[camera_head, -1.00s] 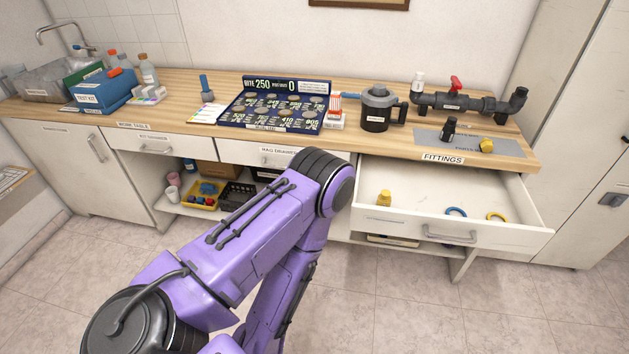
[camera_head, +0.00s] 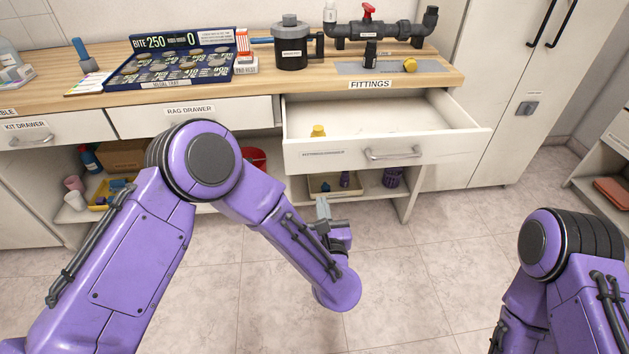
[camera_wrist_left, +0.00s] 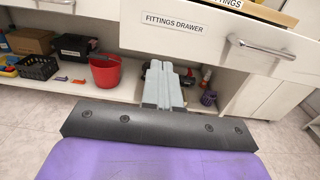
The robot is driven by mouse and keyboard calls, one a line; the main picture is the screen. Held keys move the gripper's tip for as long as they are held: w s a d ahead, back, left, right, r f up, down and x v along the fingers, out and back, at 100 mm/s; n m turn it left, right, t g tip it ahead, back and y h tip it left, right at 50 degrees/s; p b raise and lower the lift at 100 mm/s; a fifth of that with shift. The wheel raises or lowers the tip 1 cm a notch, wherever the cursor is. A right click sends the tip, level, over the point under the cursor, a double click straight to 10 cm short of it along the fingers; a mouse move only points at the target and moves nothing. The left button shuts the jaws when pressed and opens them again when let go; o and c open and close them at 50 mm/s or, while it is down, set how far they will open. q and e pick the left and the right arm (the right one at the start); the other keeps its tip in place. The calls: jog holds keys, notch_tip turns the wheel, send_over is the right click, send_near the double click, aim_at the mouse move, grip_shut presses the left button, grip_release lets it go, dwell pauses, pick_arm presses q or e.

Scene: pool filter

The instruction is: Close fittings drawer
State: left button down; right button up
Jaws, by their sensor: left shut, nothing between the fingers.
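The fittings drawer (camera_head: 350,154) is pulled out under the right part of the worktop, below the FITTINGS label. Its front has a metal handle (camera_head: 393,153); in the left wrist view the labelled front (camera_wrist_left: 205,38) and handle (camera_wrist_left: 262,47) show at upper right. A yellow fitting (camera_head: 318,131) is at the drawer's front left; the blue and yellow rings are not visible now. My left gripper (camera_head: 322,206) is shut and empty, in front of and below the drawer front, apart from it. It also shows in the left wrist view (camera_wrist_left: 161,68). My right gripper is out of view.
The rag drawer (camera_head: 195,114) is shut on the left. An open shelf below holds a red bucket (camera_wrist_left: 104,72) and a black basket (camera_wrist_left: 37,67). A pump pot (camera_head: 291,50) stands on the worktop. The floor in front is clear.

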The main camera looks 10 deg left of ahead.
aim_at(313, 161)
pick_arm(q)
jog(key=p+x, duration=0.1)
jog(key=x, duration=1.2)
jog(key=shift+w+a, duration=0.15)
jog(key=shift+w, duration=0.05)
jog(key=shift+w+a, duration=0.1)
